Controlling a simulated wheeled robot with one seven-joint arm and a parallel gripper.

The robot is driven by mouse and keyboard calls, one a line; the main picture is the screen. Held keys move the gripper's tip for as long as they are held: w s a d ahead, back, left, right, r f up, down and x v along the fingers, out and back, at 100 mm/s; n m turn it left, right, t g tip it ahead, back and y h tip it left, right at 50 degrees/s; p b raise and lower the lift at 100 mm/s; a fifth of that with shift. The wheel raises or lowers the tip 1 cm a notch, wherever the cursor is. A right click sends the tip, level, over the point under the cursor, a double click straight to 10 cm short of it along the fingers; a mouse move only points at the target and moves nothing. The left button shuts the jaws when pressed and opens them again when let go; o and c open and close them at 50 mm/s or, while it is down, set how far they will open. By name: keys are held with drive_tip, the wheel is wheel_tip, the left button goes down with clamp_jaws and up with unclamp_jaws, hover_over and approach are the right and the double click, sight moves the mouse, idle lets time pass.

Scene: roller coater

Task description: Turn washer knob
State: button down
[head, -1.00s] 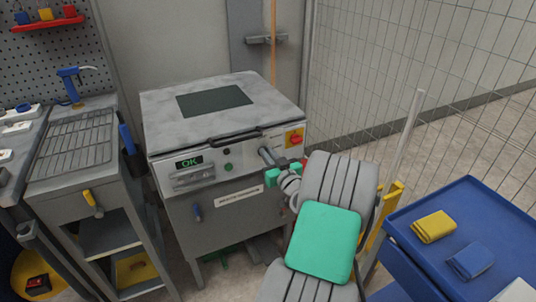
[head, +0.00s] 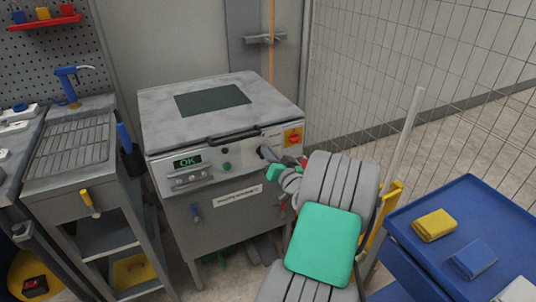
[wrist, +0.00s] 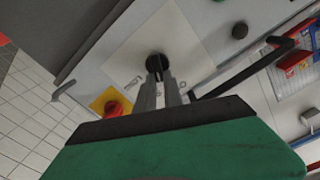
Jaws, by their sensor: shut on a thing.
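The washer (head: 222,140) is a grey box-shaped machine with a front control panel. Its black round knob (wrist: 155,62) sits on a pale square plate in the wrist view. My gripper (wrist: 158,78) reaches the knob with its narrow grey fingers closed around it. In the head view my gripper (head: 266,153) is at the right part of the panel, below and left of the red switch. The fingers and my arm hide most of the knob there.
A red switch on a yellow plate (head: 294,137) is close to my gripper. A lid handle (head: 233,133) juts out above the panel. A lit OK display (head: 187,162) is at left. A blue cart (head: 470,215) and mesh fence stand right, a grey bench (head: 75,150) left.

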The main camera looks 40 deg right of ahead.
drive_tip(key=shift+s+d+f+m, duration=0.1)
drive_tip(key=shift+m, duration=0.75)
drive_tip(key=shift+d+f+m, duration=0.1)
drive_tip(key=shift+m, duration=0.75)
drive_tip(key=c, duration=1.5)
unclamp_jaws()
drive_tip(key=shift+o, duration=0.2)
drive_tip(key=v, duration=0.7)
drive_tip(key=shift+s, duration=0.4)
drive_tip(key=shift+a+r, duration=0.1)
drive_tip(key=shift+a, duration=0.05)
